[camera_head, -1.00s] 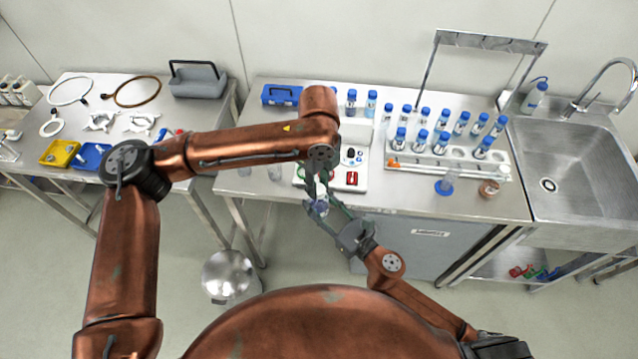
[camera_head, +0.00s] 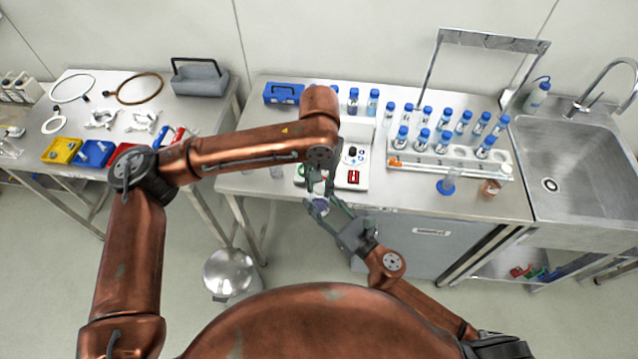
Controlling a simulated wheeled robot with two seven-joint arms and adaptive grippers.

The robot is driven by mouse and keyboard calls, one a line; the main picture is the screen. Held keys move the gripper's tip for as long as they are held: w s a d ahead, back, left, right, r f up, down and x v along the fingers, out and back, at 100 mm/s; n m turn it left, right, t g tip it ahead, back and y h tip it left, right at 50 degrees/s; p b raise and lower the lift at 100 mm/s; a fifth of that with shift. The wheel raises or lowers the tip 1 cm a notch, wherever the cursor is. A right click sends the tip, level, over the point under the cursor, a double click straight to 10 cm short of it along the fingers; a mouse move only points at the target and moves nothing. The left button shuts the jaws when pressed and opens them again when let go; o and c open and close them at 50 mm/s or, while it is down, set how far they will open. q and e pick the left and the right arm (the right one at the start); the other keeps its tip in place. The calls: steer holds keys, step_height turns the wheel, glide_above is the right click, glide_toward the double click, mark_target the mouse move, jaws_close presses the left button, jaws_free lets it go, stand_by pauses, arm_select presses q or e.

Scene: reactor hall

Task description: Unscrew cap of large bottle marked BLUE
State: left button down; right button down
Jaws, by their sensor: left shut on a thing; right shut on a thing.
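A small clear bottle (camera_head: 319,207) is held in the air in front of the middle table's edge. My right gripper (camera_head: 328,205) comes from below right and is shut on the bottle's body. My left gripper (camera_head: 319,187) points down from above and is shut at the bottle's top, where the cap is. The fingers hide most of the cap and bottle, so I cannot read any marking or tell whether the cap is loose.
A white rack (camera_head: 450,163) of blue-capped bottles stands on the table, right of a white device (camera_head: 352,165). A blue box (camera_head: 283,93) is at the back. A sink (camera_head: 575,180) is at right. A metal bin (camera_head: 229,274) stands on the floor.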

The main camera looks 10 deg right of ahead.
arm_select(q)
steer(key=n, duration=0.6)
steer(key=shift+w, duration=0.1)
steer(key=n, duration=0.5)
steer(key=shift+r, duration=0.15)
steer(key=shift+r, duration=0.95)
